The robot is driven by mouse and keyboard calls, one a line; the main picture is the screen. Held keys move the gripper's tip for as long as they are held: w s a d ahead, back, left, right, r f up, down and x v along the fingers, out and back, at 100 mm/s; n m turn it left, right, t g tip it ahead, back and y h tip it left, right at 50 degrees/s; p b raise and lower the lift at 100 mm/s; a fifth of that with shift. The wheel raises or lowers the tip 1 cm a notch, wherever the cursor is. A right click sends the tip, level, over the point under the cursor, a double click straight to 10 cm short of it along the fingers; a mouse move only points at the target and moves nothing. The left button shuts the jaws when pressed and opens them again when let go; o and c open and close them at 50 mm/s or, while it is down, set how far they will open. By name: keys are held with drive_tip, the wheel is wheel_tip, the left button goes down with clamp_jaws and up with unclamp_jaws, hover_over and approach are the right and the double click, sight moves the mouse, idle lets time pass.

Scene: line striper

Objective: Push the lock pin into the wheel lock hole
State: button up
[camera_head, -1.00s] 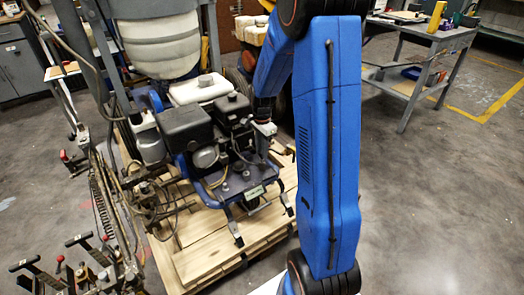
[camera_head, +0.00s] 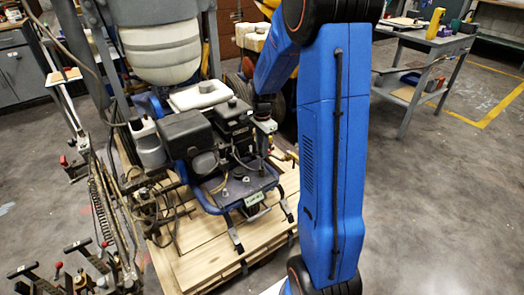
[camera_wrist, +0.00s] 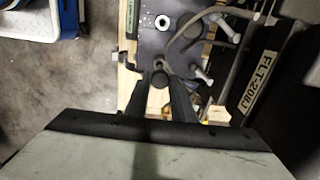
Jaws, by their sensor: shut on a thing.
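In the wrist view my gripper (camera_wrist: 160,80) is shut, with two dark fingers angled together on a small dark grey piece with a rounded end, which I take for the lock pin (camera_wrist: 160,66). The fingers hide most of it. Above the fingertips is a dark metal plate (camera_wrist: 150,42) with a pale ring around a dark centre (camera_wrist: 162,21). I cannot tell whether that ring is the wheel lock hole, or whether the held piece touches the plate. In the head view my gripper (camera_head: 265,126) is small, beside the right of the line striper's engine (camera_head: 234,122).
The line striper stands on a wooden pallet (camera_head: 205,255). A hose and pale fittings (camera_wrist: 200,75) lie right of the fingers, near a dark labelled part (camera_wrist: 260,80). Levers (camera_head: 75,250) crowd the left. A workbench (camera_head: 425,45) stands back right; floor there is clear.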

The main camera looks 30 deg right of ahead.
drive_tip(key=shift+r, duration=1.1)
